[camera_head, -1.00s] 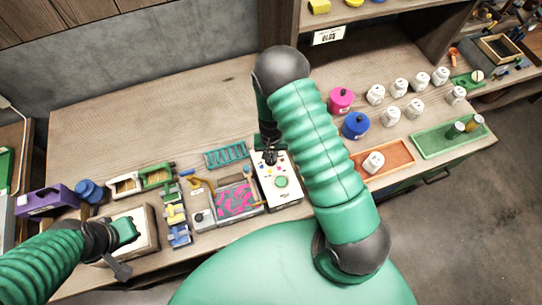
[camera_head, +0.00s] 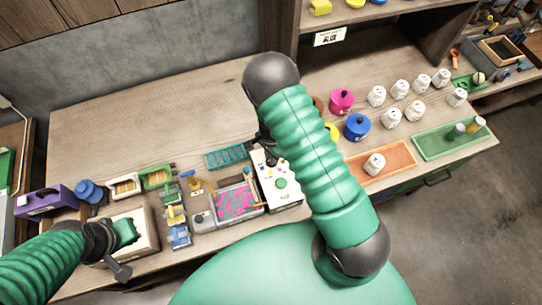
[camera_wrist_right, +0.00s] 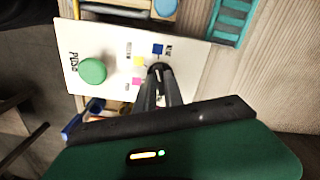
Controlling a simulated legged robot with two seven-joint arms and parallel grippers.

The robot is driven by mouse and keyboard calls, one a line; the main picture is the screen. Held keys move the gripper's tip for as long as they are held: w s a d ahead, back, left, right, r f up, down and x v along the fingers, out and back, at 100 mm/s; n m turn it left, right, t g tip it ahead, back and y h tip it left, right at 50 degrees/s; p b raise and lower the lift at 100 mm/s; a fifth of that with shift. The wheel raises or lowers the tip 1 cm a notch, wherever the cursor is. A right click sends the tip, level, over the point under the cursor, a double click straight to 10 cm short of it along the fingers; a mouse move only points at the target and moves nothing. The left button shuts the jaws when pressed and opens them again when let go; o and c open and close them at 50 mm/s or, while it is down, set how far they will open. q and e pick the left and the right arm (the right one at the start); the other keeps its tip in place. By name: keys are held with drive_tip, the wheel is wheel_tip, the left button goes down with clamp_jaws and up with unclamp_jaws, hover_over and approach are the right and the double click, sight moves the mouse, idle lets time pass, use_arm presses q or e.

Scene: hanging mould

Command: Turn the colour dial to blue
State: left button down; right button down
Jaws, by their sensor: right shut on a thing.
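The white dial panel (camera_head: 272,193) lies on the bench, left of my right arm. It fills the upper left of the right wrist view (camera_wrist_right: 110,30), with a round green button (camera_wrist_right: 92,71) marked PUSH. My right gripper (camera_wrist_right: 158,70) is shut on the dial, whose knob is mostly hidden between the fingertips. Where its pointer sits cannot be told. My left gripper (camera_head: 118,240) is over a pale box at the left; its jaws are unclear.
A grey tray with a pink-patterned top (camera_head: 238,202) stands left of the panel, and a teal rack (camera_head: 226,157) behind it. White jars, a pink pot (camera_head: 341,99) and a blue pot (camera_head: 357,127) stand to the right. The back left of the bench is clear.

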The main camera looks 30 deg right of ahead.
drive_tip(key=shift+w+d+r+m, duration=0.15)
drive_tip(key=shift+w+m, duration=0.2)
drive_tip(key=shift+m, duration=0.55)
drive_tip(key=c, duration=1.5)
unclamp_jaws()
drive_tip(key=shift+o, duration=0.3)
drive_tip(key=shift+s, duration=0.1)
wheel_tip(320, 180, up, 16)
drive_tip(key=b, duration=0.1)
drive_tip(key=shift+r, duration=0.25)
